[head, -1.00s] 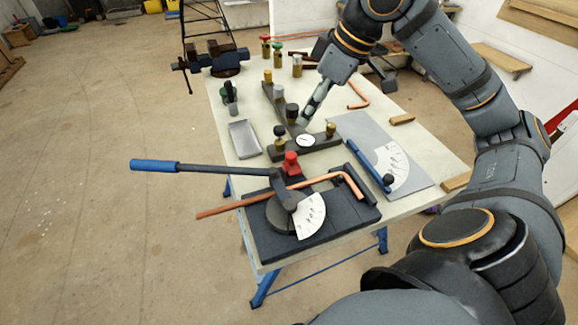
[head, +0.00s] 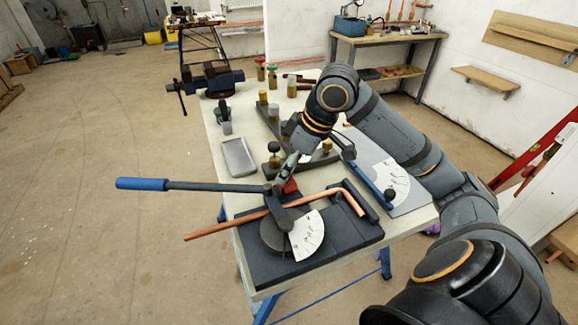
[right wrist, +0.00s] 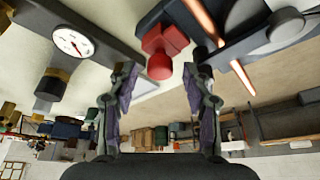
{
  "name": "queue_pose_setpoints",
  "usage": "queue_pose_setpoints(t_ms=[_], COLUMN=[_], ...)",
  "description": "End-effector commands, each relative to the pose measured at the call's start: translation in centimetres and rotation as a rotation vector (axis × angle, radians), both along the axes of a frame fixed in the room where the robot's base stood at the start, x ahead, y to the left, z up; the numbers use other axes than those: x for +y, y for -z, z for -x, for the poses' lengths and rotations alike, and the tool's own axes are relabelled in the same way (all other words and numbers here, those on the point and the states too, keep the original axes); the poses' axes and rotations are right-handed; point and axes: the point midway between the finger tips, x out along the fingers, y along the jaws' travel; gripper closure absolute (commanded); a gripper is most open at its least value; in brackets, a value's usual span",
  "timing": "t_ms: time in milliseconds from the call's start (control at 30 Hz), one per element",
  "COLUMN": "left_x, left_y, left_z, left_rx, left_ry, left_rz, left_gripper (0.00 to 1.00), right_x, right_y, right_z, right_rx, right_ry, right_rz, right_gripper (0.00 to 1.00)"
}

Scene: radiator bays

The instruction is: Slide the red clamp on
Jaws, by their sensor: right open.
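The red clamp (head: 289,187) sits on the dark bender (head: 345,231), beside the copper pipe (head: 225,224). In the right wrist view the clamp (right wrist: 165,38) shows as a red block with a round knob towards me. My right gripper (head: 286,172) is at the clamp and partly hides it in the head view. In the right wrist view my right gripper (right wrist: 165,66) is open, one finger on each side of the knob; I see no grip on it. The pipe runs across the bender and bends at its right end. My left gripper is not in view.
The bender's lever with a blue handle (head: 141,184) sticks out left past the table. A grey tray (head: 238,157) and a dark fixture with brass posts (head: 327,147) stand behind. A grey plate with a white dial (head: 393,180) lies at the right.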

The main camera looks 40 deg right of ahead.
Motion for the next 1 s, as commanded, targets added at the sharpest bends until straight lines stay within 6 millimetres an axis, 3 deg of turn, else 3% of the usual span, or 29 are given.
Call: queue_pose_setpoints(t_ms=[300,700,1000], left_x=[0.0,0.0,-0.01], left_y=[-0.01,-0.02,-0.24], left_z=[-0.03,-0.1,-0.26], left_rx=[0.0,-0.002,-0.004], left_ry=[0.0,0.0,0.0], left_rz=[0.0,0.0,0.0], left_gripper=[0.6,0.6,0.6], right_x=[0.08,0.08,0.08], right_y=[0.46,0.43,0.34], right_z=[-0.14,-0.13,-0.13], right_rx=[0.0,0.001,0.001], right_ry=[0.0,0.0,0.0], right_rz=[0.001,0.001,0.001], right_gripper=[0.51,1.0,1.0])
